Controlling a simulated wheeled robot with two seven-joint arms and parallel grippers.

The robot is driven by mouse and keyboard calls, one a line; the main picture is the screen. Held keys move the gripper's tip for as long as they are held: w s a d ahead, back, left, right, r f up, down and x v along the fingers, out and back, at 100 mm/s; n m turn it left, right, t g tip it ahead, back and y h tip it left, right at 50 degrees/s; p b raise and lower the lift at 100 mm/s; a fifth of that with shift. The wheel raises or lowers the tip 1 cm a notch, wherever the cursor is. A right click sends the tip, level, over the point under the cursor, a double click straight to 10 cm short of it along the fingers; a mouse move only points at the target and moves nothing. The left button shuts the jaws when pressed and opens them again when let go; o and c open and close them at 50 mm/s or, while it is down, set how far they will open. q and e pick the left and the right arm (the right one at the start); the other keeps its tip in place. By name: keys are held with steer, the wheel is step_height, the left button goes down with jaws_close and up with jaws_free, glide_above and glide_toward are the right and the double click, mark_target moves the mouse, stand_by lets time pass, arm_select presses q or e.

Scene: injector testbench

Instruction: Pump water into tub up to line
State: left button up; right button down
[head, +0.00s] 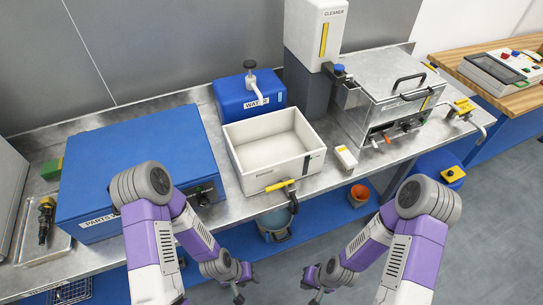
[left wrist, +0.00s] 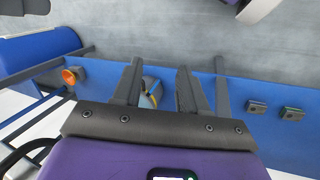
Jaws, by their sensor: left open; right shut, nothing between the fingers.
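The blue water container (head: 246,96) stands on the steel bench behind the tub, with a dark pump head on top and a white spout pointing forward over the tub side. The white tub (head: 273,151) is open and looks empty inside; a dark mark shows on its front wall near the right, and a yellow-handled valve (head: 283,186) is at its front. My left gripper (head: 241,284) is low in front of the bench, open and empty; its fingers show in the left wrist view (left wrist: 158,88). My right gripper (head: 318,289) is also low in front of the bench, shut and empty.
A blue parts washer box (head: 140,165) fills the bench's left. A cleaner dispenser (head: 315,40) and a steel machine (head: 390,95) stand right of the water container. A small white box (head: 345,158) lies beside the tub. A bucket (head: 274,228) and orange cup (head: 359,194) are on the lower shelf.

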stand_by(0.3)
arm_select(q)
jaws_close()
stand_by(1.6)
